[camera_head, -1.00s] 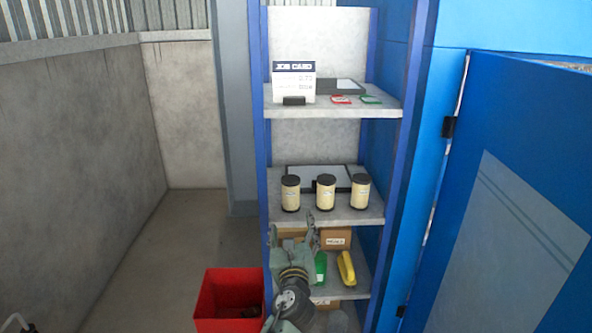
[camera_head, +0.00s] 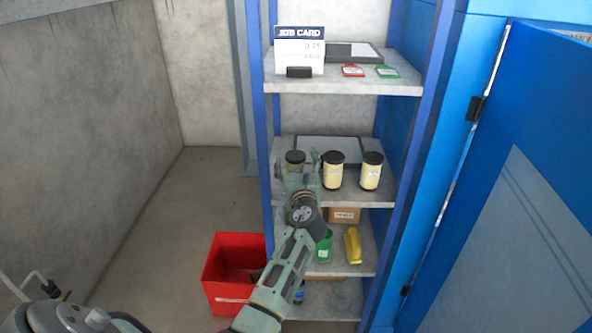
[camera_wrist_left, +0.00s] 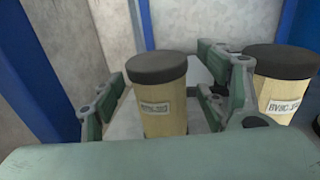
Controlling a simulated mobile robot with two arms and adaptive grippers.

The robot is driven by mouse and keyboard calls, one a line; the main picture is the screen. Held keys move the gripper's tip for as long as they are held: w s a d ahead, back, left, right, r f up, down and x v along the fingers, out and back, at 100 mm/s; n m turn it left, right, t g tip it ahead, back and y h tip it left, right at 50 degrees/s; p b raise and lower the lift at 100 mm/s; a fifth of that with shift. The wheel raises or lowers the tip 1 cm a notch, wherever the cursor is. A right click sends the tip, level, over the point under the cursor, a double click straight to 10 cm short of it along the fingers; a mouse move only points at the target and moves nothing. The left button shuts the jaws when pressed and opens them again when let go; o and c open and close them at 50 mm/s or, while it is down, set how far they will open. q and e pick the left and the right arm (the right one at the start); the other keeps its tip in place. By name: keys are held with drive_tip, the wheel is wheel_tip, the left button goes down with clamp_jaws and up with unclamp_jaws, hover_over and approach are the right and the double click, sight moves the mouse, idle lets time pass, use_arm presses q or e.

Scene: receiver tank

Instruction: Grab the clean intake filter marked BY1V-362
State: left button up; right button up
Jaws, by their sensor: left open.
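Three cream filters with black caps stand upright in a row on the middle shelf. The left filter (camera_head: 295,157) is partly hidden by my left gripper (camera_head: 302,172); the middle filter (camera_head: 333,172) and right filter (camera_head: 370,172) show clear. In the left wrist view, the left filter (camera_wrist_left: 163,100) stands between the two open fingers of my left gripper (camera_wrist_left: 168,98), with no visible grip on it. Its label is too blurred to read. My right gripper is not in view.
The job card (camera_head: 300,48) stands on the top shelf (camera_head: 345,87) beside a red tag (camera_head: 353,70) and a green tag (camera_head: 387,71). Below are a green item (camera_head: 324,248) and a yellow item (camera_head: 353,246). A red bin (camera_head: 226,280) stands left; a blue door (camera_head: 515,200) is right.

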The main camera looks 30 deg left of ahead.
use_arm(q)
drive_tip(key=shift+w+a, duration=0.1)
drive_tip(key=shift+a, duration=0.1)
drive_tip(key=shift+c, duration=0.5)
drive_tip(key=c, duration=1.2)
drive_tip(key=shift+r, duration=0.1)
